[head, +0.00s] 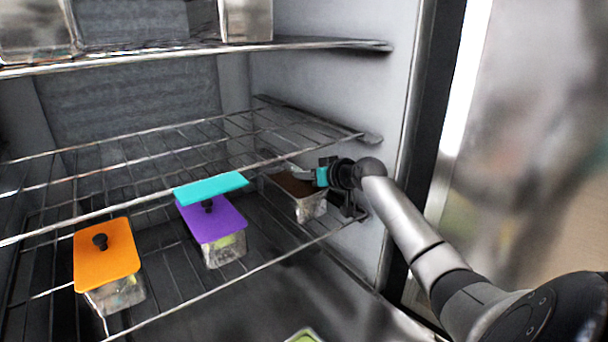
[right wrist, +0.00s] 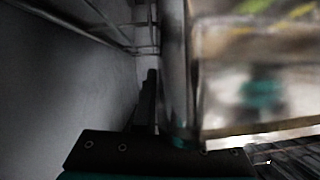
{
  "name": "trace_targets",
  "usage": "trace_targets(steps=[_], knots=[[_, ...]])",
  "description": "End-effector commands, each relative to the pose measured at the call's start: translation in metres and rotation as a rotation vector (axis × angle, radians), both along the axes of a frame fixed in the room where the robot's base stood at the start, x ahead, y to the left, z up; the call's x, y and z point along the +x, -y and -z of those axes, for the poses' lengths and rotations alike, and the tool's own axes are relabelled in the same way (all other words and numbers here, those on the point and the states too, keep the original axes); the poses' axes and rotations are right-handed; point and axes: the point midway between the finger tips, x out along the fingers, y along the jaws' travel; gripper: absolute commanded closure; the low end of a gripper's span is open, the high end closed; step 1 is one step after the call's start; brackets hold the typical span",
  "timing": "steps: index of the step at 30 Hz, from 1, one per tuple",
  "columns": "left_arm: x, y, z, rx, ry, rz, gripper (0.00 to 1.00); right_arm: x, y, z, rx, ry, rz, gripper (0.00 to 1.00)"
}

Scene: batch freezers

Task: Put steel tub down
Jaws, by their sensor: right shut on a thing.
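The steel tub (head: 311,209), open on top with brown contents, is at the right end of the lower wire shelf in the head view, close to the freezer's right wall. My right gripper (head: 322,178) is shut on its right rim, reaching in from the right. In the right wrist view the tub's shiny wall (right wrist: 262,88) fills the right side, close up and blurred, beside a dark finger. I cannot tell whether the tub's base touches the shelf wires. My left gripper is not in view.
Left of the tub stand steel tubs with a purple lid (head: 222,228) and an orange lid (head: 120,265); a turquoise lid (head: 200,188) shows just behind the purple one. A wire shelf (head: 150,152) runs above. The freezer wall (head: 355,90) is close on the right.

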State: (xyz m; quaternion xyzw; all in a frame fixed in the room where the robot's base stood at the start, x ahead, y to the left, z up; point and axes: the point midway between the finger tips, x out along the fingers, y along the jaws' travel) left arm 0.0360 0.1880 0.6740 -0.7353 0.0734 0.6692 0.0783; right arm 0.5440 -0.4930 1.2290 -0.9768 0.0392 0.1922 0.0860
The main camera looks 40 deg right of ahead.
Motion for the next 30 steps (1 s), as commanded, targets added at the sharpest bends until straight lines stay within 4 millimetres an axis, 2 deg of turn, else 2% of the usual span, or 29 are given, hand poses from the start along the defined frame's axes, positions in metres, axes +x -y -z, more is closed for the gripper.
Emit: trace_targets(steps=[11, 12, 19, 30], knots=[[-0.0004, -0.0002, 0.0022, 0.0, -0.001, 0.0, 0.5, 0.0005, 0.001, 0.0017, 0.0, 0.011, 0.002, 1.0], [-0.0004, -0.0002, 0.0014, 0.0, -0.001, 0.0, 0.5, -0.0001, 0.0005, 0.0041, 0.0, 0.003, 0.0, 0.86], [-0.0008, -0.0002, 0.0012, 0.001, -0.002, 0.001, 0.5, 0.0, 0.0004, 0.0037, 0.0, 0.003, 0.0, 0.61], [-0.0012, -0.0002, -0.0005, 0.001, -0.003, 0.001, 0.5, -0.0024, 0.0006, 0.0002, -0.002, 0.004, 0.001, 0.61]])
